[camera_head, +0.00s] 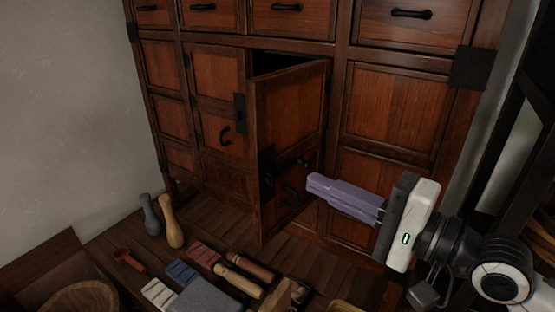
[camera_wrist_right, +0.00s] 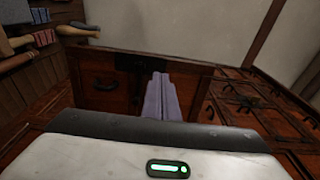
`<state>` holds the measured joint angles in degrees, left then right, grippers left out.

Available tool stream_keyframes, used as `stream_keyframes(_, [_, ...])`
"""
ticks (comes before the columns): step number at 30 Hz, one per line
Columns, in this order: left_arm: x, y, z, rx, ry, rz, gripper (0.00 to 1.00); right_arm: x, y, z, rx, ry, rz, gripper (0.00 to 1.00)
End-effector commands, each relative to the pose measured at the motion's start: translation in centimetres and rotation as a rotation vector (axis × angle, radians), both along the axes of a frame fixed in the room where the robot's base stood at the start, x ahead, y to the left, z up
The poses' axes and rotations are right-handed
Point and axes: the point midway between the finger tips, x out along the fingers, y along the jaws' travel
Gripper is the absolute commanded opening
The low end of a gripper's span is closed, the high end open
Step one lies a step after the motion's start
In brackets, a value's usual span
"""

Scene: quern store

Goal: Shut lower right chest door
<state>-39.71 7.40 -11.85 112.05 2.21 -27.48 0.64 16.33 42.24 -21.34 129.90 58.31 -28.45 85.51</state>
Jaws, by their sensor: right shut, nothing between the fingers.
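The lower right chest door (camera_head: 292,115) is a reddish-brown wooden panel with a black latch plate and a curved black handle. It stands partly open, its left edge swung out from the chest (camera_head: 335,140) and a dark gap above it. My right gripper (camera_head: 312,184) has its lilac fingers shut and empty, tips pointing left, close to the door's outer face at lower right. I cannot tell whether they touch. In the right wrist view, the fingers (camera_wrist_right: 160,78) show before the door panel (camera_wrist_right: 100,75). My left gripper is in neither view.
The closed left door (camera_head: 218,75) is beside the open one, with drawers (camera_head: 290,10) above. A grey wall is at left.

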Motion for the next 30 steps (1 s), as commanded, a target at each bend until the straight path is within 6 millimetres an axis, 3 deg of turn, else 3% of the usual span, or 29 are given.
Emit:
stream_keyframes(6, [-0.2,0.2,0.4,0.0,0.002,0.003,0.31,3.2,3.7,0.3,0.002,-0.001,0.002,0.0])
stream_keyframes(12, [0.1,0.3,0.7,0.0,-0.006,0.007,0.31,5.3,6.2,0.2,0.0,0.0,0.002,0.0])
stream_keyframes(19, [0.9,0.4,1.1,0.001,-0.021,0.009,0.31,6.3,7.3,0.0,-0.002,0.001,0.001,0.0])
stream_keyframes(30, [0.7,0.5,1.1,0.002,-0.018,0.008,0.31,6.4,7.4,0.0,-0.002,0.001,0.0,0.0])
